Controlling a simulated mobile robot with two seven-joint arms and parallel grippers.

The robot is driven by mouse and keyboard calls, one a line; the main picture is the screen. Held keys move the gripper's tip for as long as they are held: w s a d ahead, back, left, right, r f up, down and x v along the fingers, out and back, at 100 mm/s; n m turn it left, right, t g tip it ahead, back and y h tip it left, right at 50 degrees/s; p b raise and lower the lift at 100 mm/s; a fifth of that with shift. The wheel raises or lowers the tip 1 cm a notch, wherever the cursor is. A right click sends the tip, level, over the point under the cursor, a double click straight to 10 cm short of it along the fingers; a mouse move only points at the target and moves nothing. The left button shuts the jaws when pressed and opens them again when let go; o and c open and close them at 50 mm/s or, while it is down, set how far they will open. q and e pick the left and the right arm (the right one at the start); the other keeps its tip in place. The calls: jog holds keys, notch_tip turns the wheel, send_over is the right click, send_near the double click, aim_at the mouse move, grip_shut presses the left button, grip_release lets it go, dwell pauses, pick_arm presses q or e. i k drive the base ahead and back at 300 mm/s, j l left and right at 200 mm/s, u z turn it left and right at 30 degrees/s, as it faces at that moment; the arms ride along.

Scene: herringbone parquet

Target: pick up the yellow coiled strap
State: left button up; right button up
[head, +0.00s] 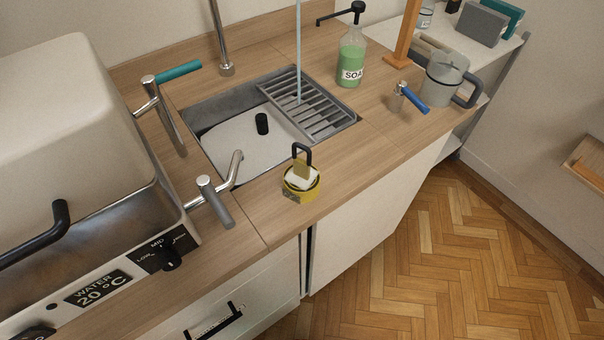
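The yellow coiled strap (301,194) sits on the wooden counter in front of the sink, near the counter's front edge. It is a short round roll with dark marks on its side. A brass-coloured block with a black loop (301,161) stands up at its top; I cannot tell whether this is part of the strap or a separate padlock. Something pale shows in the middle of the roll. Neither of my grippers is in view.
The sink (230,140) with a grey rack (310,106) lies behind the strap. A bent metal tap with a grey handle (215,201) stands to its left, beside a large metal appliance (70,130). A soap bottle (350,62) and grey pot (440,82) stand right. Counter right of the strap is clear.

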aim_at(299, 184)
jog(key=u, duration=0.7)
jog(key=k+l+u, duration=0.25)
jog(key=u, duration=0.25)
jog(key=k+l+u, duration=0.15)
jog(key=k+u, duration=0.15)
jog(key=u, duration=0.15)
